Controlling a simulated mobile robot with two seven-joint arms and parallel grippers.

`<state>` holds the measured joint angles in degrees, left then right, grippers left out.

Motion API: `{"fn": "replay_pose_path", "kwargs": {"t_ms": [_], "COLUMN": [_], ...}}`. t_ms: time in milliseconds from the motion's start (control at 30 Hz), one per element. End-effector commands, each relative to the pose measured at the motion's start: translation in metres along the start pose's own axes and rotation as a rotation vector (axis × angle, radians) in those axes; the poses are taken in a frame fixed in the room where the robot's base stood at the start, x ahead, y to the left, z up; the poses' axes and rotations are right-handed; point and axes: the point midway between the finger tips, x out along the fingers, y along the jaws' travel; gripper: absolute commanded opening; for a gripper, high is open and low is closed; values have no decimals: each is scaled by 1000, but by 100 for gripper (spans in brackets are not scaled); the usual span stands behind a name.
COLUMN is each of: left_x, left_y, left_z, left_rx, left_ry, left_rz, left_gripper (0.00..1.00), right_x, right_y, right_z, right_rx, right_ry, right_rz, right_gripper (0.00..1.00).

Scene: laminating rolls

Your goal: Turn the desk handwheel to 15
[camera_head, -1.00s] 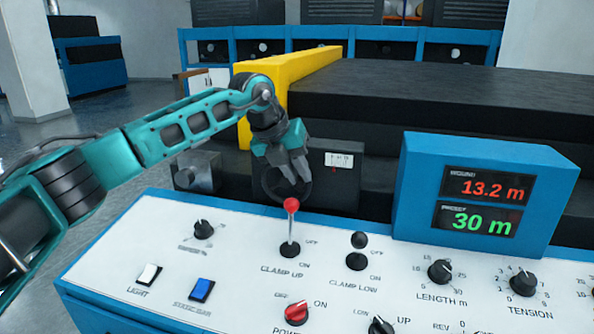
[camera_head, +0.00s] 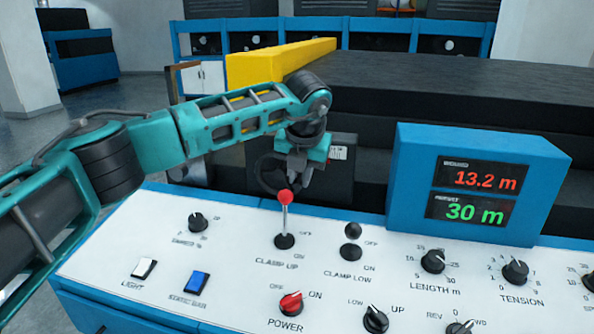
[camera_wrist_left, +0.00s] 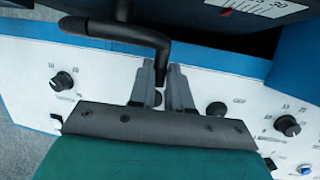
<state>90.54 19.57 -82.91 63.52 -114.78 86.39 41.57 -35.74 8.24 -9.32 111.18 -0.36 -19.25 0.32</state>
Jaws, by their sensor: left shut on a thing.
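The black desk handwheel (camera_head: 264,178) stands upright behind the control panel, in front of a dark box. Only part of its rim shows. My left gripper (camera_head: 294,178) is at the right side of the wheel and hides part of it. In the left wrist view, a bent black bar of the wheel (camera_wrist_left: 140,36) runs down to my left fingertips (camera_wrist_left: 163,76), which are shut on it. A white scale label (camera_head: 339,153) sits on the box right of the wheel. It shows large in the left wrist view (camera_wrist_left: 262,8), with a red mark; its reading is unclear. My right gripper is not in view.
The red-knobbed CLAMP UP lever (camera_head: 284,220) stands close in front of my left gripper. The CLAMP LOW lever (camera_head: 352,240) is to its right. A blue display box (camera_head: 412,180) reads 13.2 m and 30 m. A yellow side frame (camera_head: 255,68) rises behind my arm.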

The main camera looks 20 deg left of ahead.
Motion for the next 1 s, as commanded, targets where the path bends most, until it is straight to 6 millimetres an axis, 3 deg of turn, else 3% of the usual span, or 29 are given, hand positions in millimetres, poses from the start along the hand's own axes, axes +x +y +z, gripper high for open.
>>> {"fn": "replay_pose_path", "kwargs": {"t_ms": [300, 767, 800, 1000], "left_x": [6, 7, 7, 7], "left_y": [-4, -4, -4, -4], "left_z": [-2, -3, -3, -3], "left_rx": [44, 51, 51, 50], "left_ry": [0, 0, 0, 0], "left_rz": [107, 121, 121, 120], "left_gripper": [0, 0, 19, 38], "right_x": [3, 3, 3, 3], "right_y": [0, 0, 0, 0], "right_z": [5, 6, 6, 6], "right_rx": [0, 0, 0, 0], "right_ry": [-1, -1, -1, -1], "right_rz": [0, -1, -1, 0], "right_gripper": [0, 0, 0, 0]}}
